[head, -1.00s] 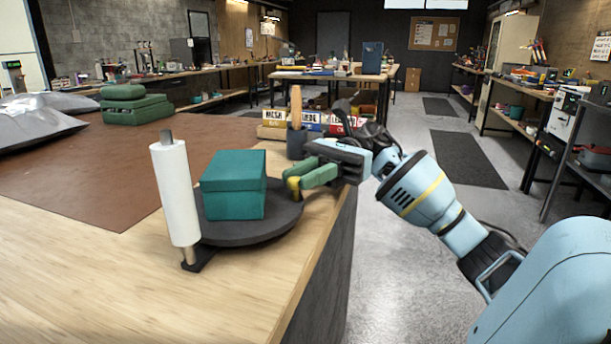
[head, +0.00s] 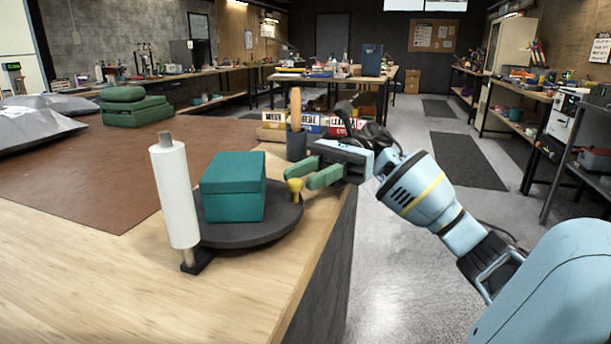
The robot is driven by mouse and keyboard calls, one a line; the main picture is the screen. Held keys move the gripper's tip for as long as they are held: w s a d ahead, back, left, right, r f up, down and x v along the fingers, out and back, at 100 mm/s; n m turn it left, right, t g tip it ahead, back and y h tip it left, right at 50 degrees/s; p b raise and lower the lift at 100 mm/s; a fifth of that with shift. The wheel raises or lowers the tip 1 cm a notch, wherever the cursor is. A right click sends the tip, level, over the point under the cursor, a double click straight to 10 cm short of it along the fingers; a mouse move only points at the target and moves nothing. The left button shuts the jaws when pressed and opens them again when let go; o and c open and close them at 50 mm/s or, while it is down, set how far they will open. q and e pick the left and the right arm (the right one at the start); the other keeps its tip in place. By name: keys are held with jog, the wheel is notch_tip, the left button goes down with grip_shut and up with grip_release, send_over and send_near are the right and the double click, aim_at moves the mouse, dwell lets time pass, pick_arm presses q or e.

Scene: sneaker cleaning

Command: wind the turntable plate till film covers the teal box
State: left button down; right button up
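The teal box (head: 233,190) sits on the dark round turntable plate (head: 262,229) near the table's right edge. No film shows on the box faces that I can see. A white film roll (head: 175,195) stands upright on a post with a black foot, just left of the plate. A small yellow knob (head: 295,187) stands at the plate's right rim. My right gripper (head: 301,174) is at that rim, its green fingers apart with the knob near their tips; the fingers look clear of it. My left gripper is not in view.
A dark cup (head: 297,144) holding a wooden-handled tool stands behind the plate, with small labelled boxes (head: 306,122) beyond. The front of the table is clear.

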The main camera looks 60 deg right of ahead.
jog(key=d, duration=0.6)
jog(key=shift+s+d, duration=0.35)
jog(key=shift+s, duration=0.05)
